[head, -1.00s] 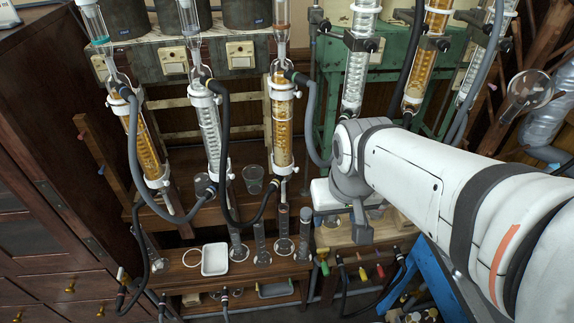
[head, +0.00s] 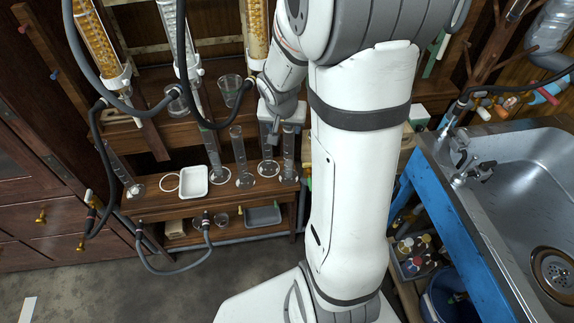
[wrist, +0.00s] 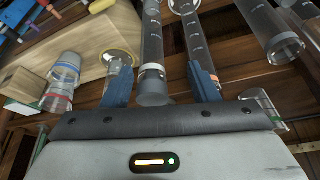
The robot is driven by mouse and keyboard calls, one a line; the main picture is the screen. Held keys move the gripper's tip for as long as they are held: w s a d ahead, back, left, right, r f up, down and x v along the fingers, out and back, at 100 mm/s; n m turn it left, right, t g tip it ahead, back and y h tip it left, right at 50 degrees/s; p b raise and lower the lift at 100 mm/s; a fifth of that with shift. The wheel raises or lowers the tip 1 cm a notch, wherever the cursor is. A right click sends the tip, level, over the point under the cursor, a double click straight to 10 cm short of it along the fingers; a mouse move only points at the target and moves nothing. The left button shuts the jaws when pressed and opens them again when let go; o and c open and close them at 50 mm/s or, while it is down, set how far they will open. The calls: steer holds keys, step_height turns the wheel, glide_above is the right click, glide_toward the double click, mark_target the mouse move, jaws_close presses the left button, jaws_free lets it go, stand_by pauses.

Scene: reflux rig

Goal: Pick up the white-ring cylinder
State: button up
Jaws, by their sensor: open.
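In the wrist view a clear graduated cylinder with a white ring (wrist: 152,67) shows between my two fingers, nearer the left one, its grey foot close to the palm. My gripper (wrist: 161,70) is open and empty, its blue-grey fingers apart on either side of that cylinder. A second cylinder with an orange ring (wrist: 194,42) passes behind the right finger. In the head view my gripper (head: 276,128) is low over the right end of the wooden shelf, by the tall cylinders. The ring colours are too small to tell there.
More glass cylinders (head: 240,158) stand on the shelf, with a white tray (head: 194,182) and a white loop to their left. Glassware with blue and red rings (wrist: 64,80) is at left in the wrist view. A sink (head: 520,190) lies at right.

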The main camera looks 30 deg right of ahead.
mark_target(288, 132)
steer(key=f, duration=0.1)
steer(key=d+f, duration=0.1)
steer(key=f+b, duration=0.1)
steer(key=f, duration=0.1)
steer(key=shift+w+d, duration=0.25)
steer(key=shift+d, duration=0.05)
steer(key=shift+w+d+f, duration=0.1)
steer(key=shift+w+f, duration=0.1)
steer(key=shift+f, duration=0.25)
steer(key=shift+c, duration=0.2)
steer(key=shift+r, duration=0.1)
jaws_close()
